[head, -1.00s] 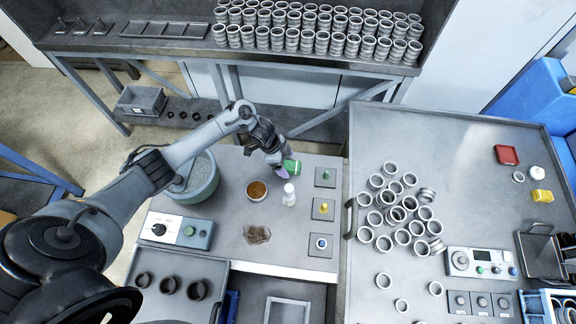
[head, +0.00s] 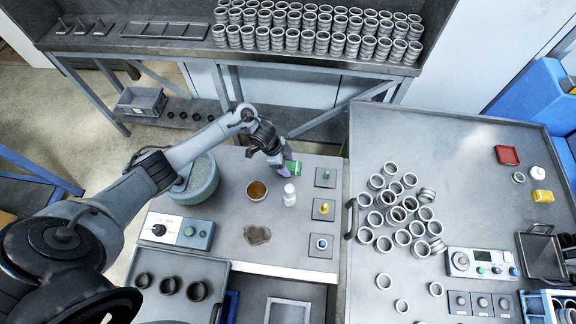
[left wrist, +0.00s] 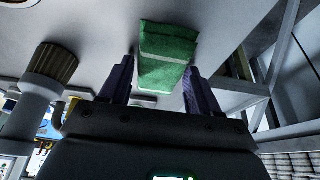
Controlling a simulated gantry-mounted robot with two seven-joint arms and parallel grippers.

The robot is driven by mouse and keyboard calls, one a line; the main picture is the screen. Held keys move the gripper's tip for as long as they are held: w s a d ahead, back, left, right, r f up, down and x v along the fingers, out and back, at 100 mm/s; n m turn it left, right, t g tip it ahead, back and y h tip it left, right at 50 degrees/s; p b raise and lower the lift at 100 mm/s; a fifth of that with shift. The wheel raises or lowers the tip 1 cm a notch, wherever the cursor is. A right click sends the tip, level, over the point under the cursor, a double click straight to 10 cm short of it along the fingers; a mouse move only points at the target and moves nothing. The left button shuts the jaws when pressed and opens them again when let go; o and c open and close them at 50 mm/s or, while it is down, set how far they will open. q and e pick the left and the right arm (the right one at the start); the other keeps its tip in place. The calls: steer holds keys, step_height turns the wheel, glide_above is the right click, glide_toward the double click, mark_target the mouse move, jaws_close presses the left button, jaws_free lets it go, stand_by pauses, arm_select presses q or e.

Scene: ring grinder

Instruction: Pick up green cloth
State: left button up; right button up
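The green cloth (head: 293,167) is a small folded piece at the back of the left-hand work table, partly hidden by my left gripper (head: 282,167) in the head view. In the left wrist view the cloth (left wrist: 165,60) lies between the two purple fingers of my left gripper (left wrist: 160,85). The fingers are spread. A gap shows between the left finger and the cloth; the right finger is very close to it, and I cannot tell whether they touch. My right gripper is not in view.
A white bottle (head: 289,195) and a brown-filled cup (head: 257,190) stand just in front of the cloth. A grey-green round tub (head: 204,180) is left. Three button plates, one of them green-topped (head: 325,177), are right. A shelf frame stands behind.

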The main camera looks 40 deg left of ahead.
mark_target(287, 165)
arm_select(q)
steer(key=c, duration=0.6)
steer(key=shift+r, duration=0.5)
steer(key=r, duration=0.4)
steer(key=shift+d, duration=0.25)
steer(key=d+r, duration=0.2)
steer(key=d, duration=0.1)
steer(key=s+d+r+p, duration=0.1)
steer(key=d+r, duration=0.1)
steer(key=d, duration=0.2)
steer(key=s+d+r, duration=0.1)
steer(key=d+r, duration=0.1)
steer(key=d, duration=0.2)
steer(key=shift+r, duration=0.15)
